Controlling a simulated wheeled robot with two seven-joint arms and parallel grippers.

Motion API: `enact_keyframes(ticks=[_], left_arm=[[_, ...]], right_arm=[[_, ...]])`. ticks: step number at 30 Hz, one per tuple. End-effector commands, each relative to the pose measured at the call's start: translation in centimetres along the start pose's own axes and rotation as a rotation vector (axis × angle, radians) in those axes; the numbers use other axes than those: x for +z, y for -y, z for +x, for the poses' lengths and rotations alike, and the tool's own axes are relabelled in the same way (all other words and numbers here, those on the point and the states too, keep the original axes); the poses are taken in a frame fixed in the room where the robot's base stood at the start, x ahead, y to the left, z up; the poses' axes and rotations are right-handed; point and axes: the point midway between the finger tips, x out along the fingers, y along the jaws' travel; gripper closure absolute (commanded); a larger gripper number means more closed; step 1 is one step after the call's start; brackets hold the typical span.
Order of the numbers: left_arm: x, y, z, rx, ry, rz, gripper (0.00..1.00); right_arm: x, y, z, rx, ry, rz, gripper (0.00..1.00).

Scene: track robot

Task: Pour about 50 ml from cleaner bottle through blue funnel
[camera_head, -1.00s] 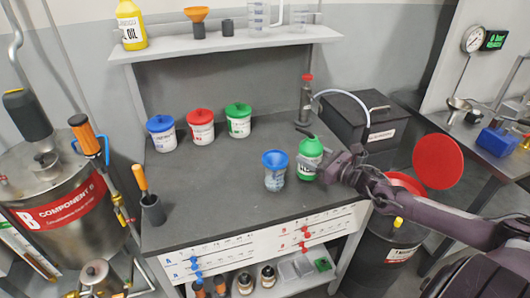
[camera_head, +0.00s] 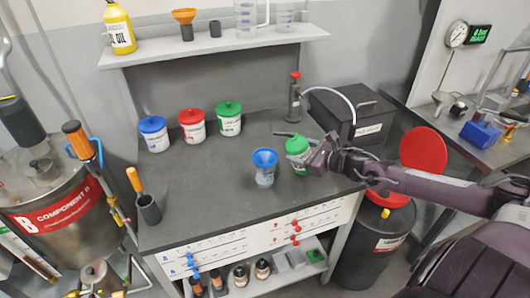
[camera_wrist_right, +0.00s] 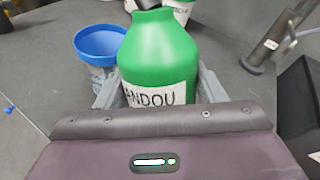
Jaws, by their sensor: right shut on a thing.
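The green cleaner bottle (camera_head: 297,150) with a white label stands out near the right part of the workbench. My right gripper (camera_head: 305,158) is shut on it from the right side. In the right wrist view the bottle (camera_wrist_right: 158,60) fills the middle between the grey fingers, roughly upright; part of its label shows. I cannot tell whether its base touches the bench. The blue funnel (camera_head: 264,157) sits in a clear container just left of the bottle, apart from it; it also shows in the right wrist view (camera_wrist_right: 101,42). My left gripper is not in view.
Blue (camera_head: 154,133), red (camera_head: 192,128) and green-lidded (camera_head: 229,119) tubs stand at the back left. A pump (camera_head: 295,98) with a hose stands behind the bottle. An orange-handled tool in a holder (camera_head: 148,208) is at the left. The bench front is clear.

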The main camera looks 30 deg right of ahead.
Motion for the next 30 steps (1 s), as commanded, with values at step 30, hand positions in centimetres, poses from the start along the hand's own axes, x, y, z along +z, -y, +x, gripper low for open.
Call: enact_keyframes(ticks=[30], left_arm=[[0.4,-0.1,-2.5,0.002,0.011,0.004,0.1]], right_arm=[[2.2,-0.3,0.4,-0.01,-0.334,-0.34,0.75]])
